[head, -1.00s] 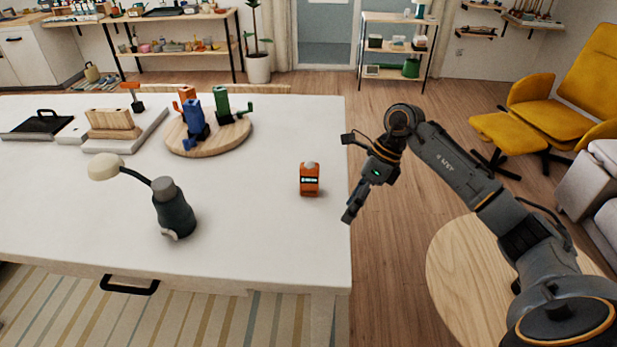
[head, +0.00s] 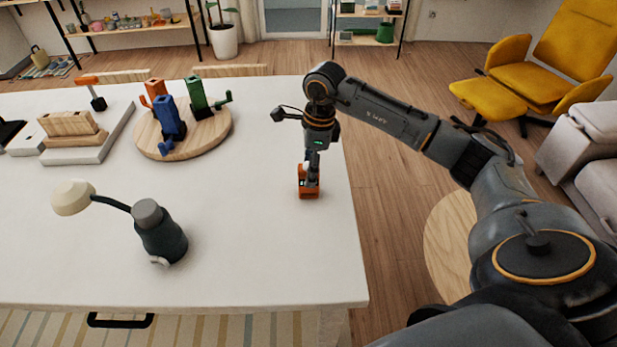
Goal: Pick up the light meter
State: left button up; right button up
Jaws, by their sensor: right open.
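The light meter (head: 308,193) is a small orange box with a dark display band, standing upright on the white table (head: 240,240) near its right edge. My right gripper (head: 309,170) points down at the meter from above, with its fingers at the meter's upper part. The fingers are open. They hide the meter's top, and I cannot tell whether they touch it. My left gripper is not in view.
A dark lamp with a cream head (head: 160,232) stands at the front left of the table. A round wooden board (head: 183,141) bears orange, blue and green clamp-like objects. White slabs with wooden blocks (head: 75,140) lie further left. The tabletop around the meter is clear.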

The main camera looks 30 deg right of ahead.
jog(key=shift+a+f+p, duration=0.2)
jog(key=shift+f+p, duration=0.4)
jog(key=shift+f, duration=0.45)
notch_tip(320, 180, down, 2)
jog(key=shift+a+f+p, duration=0.15)
jog(key=shift+f+p, duration=0.05)
jog(key=shift+p, duration=0.4)
jog(key=shift+w+f, duration=0.15)
jog(key=shift+f, duration=0.6)
jog(key=c, duration=1.3)
grip_shut()
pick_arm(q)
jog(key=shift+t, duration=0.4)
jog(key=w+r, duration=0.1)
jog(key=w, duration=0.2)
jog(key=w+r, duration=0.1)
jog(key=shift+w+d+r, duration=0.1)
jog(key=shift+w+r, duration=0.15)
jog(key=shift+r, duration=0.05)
pick_arm(e)
jog(key=shift+r, duration=0.1)
